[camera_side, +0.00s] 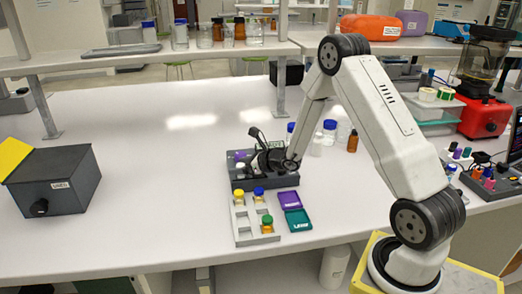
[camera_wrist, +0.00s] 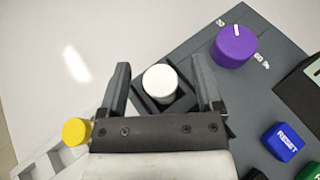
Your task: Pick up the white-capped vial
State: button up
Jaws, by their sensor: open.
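The white-capped vial (camera_wrist: 160,84) stands in a dark square holder on the grey control box (camera_wrist: 250,80) in the wrist view. Only its round cap shows clearly; its body is hidden below. My gripper (camera_wrist: 162,78) is open, with one finger on the left and one on the right of the cap in that view. Gaps show between the cap and both fingers. Whether the fingertips are level with the cap or above it I cannot tell. In the side view my gripper (camera_side: 262,160) is at the control box (camera_side: 240,182), partly hiding it.
A purple knob (camera_wrist: 234,47) and a blue reset button (camera_wrist: 283,142) are on the box. A pale rack (camera_side: 243,225) with several colour-capped vials stands in front, its yellow cap (camera_wrist: 76,131) close to my left finger. Bottles (camera_side: 329,130) stand behind. The bench's left middle is clear.

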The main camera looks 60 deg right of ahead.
grip_shut()
jog(key=shift+r, duration=0.15)
dwell(0.4)
jog(key=shift+r, duration=0.85)
jog(key=s+a+r, duration=0.3)
jog(key=s+r, duration=0.8)
jog(key=s, duration=0.2)
jog(key=shift+s+a, duration=0.15)
jog(key=shift+s, duration=0.15)
